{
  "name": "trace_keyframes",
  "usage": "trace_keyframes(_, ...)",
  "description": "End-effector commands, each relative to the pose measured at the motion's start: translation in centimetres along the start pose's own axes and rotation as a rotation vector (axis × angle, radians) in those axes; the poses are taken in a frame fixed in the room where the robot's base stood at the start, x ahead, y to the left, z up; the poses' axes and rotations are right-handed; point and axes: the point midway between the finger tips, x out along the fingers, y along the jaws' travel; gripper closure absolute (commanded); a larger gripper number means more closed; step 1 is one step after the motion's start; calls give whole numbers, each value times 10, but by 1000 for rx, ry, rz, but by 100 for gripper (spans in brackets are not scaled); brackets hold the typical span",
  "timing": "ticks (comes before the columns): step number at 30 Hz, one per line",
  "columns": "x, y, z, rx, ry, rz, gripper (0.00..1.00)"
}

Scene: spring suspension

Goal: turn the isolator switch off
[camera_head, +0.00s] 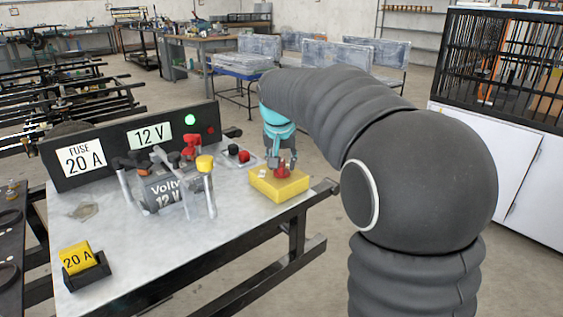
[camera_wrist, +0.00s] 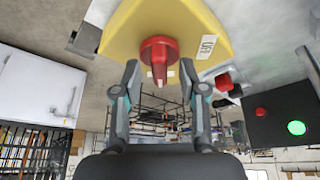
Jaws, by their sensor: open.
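The isolator switch is a yellow box (camera_head: 279,186) with a red rotary knob (camera_head: 281,173), on the right end of the metal table. In the wrist view, the yellow box (camera_wrist: 205,22) fills the top, and the knob (camera_wrist: 158,52) has its bar upright in the picture. An OFF label (camera_wrist: 206,47) is to the right of the knob. My gripper (camera_head: 281,160) is over the box, pointing down. In the wrist view, my gripper (camera_wrist: 160,67) is open, with one finger on each side of the knob and gaps between. Contact cannot be told in the head view.
A black panel (camera_head: 107,175) with 12 V and 20 A labels and a lit green lamp stands behind. A terminal block (camera_head: 239,153), a battery (camera_head: 166,191) with clamps and a yellow fuse (camera_head: 76,257) in a black holder share the table (camera_head: 165,262). The front middle is clear.

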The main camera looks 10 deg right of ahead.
Motion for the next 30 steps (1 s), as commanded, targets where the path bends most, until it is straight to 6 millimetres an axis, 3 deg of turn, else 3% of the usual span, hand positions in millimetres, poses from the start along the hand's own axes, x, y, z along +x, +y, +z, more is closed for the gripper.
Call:
trace_keyframes(8, 1, 0, 0, 0, 0, 0, 58)
trace_keyframes(13, 1, 0, 0, 0, 0, 0, 100)
trace_keyframes(30, 0, 2, -1, -100, 0, -43, 100)
